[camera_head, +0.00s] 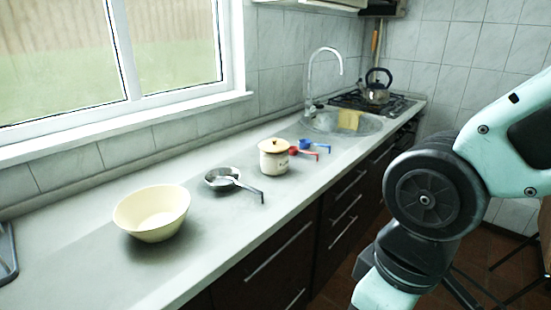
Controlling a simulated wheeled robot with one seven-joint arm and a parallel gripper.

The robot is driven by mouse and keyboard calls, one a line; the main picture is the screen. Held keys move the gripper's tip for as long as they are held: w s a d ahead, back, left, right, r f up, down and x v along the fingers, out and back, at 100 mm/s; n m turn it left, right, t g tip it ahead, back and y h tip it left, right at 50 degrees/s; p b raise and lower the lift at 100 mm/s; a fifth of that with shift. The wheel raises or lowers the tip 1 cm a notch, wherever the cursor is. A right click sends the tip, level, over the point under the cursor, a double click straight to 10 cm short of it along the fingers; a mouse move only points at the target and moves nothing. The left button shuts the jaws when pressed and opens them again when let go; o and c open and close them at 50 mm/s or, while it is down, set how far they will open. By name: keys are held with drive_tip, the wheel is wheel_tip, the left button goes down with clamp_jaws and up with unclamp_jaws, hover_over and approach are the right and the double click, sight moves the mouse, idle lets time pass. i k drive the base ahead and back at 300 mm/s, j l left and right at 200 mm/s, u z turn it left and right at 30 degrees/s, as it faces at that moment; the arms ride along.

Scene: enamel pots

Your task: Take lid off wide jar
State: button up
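A wide cream enamel jar (273,162) stands upright on the counter near the middle of the view. Its lid (273,145), cream with a dark rim and a small knob, sits on top of it. My arm fills the right side of the view, in front of the counter and apart from the jar. My gripper is not in view.
The counter (75,250) also holds a cream bowl (152,212), a small metal pan (222,178), a red ladle (294,151) and a blue ladle (308,143). A sink (345,126), tap (312,75) and kettle (376,92) on a stove are farther back. Bare counter lies at the front left.

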sight(274, 146)
drive_tip(key=i+u, duration=0.15)
drive_tip(key=u, duration=0.3)
drive_tip(key=i+l+u, duration=0.15)
drive_tip(key=u, duration=0.3)
drive_tip(key=i+l+u, duration=0.1)
drive_tip(key=u, duration=0.3)
drive_tip(key=l, duration=0.1)
